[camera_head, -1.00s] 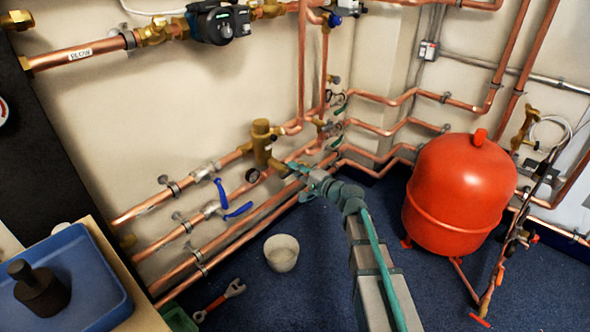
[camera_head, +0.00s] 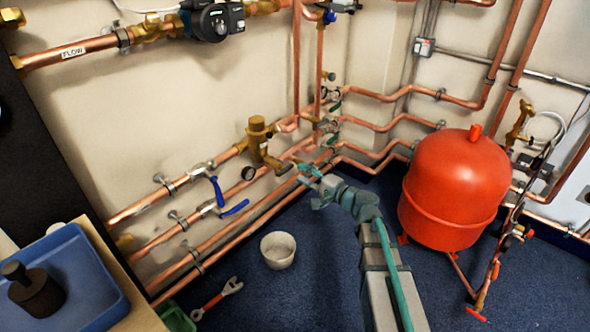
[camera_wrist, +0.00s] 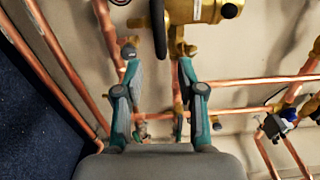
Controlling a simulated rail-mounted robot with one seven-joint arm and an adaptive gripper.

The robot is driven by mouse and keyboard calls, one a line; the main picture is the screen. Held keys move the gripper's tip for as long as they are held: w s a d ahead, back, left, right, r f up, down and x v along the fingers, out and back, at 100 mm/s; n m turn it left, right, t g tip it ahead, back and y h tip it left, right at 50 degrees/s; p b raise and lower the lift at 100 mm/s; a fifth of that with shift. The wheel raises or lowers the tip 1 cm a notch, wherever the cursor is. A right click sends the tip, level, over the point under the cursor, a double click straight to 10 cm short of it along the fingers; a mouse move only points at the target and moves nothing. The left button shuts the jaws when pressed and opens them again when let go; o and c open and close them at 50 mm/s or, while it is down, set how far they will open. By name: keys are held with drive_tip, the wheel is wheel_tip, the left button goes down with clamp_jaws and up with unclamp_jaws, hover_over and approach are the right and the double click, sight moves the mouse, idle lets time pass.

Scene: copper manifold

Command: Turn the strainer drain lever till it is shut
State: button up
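The brass strainer body (camera_head: 257,140) sits on the copper pipes left of my gripper (camera_head: 309,185) in the head view. My gripper is open and empty, its two teal fingers spread apart in front of the lower pipes. In the wrist view, my fingertips (camera_wrist: 157,60) lie below a brass body with a white label (camera_wrist: 185,12). A dark, long part (camera_wrist: 158,28) stands beside that body, beyond the gap between the fingers. It may be the drain lever or a gauge seen edge-on; I cannot tell.
Two blue valve levers (camera_head: 233,207) are on the pipes at left. A red vessel (camera_head: 458,190) stands to the right. A white bucket (camera_head: 278,250) and a wrench (camera_head: 222,297) are on the blue floor.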

drive_tip(key=v, duration=0.6)
idle(0.4)
